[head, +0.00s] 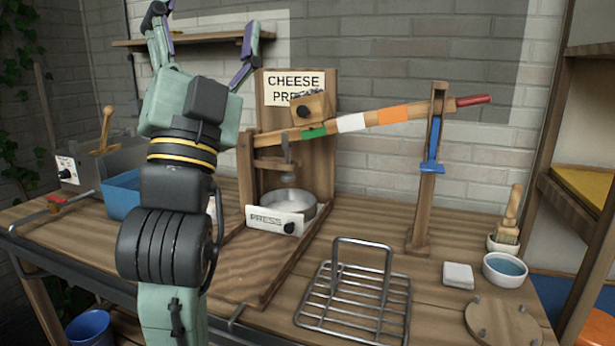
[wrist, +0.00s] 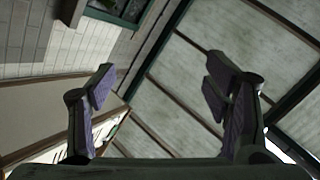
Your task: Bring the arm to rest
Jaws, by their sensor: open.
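My gripper (head: 205,45) points upward at the upper left of the head view, above the bench and in front of the brick wall. Its two fingers are spread wide apart with nothing between them. In the wrist view my gripper (wrist: 160,95) also shows open and empty, with purple pads on both fingers and the ceiling beyond. My raised arm hides part of the bench and part of the wall shelf (head: 220,37) in the head view.
The wooden cheese press (head: 325,150) stands right of my arm, its striped lever slanting up to the right. A metal pan (head: 288,204) sits in it. A blue tub (head: 121,196) is left of my arm. A wire rack (head: 355,300) and a white bowl (head: 505,280) are on the bench.

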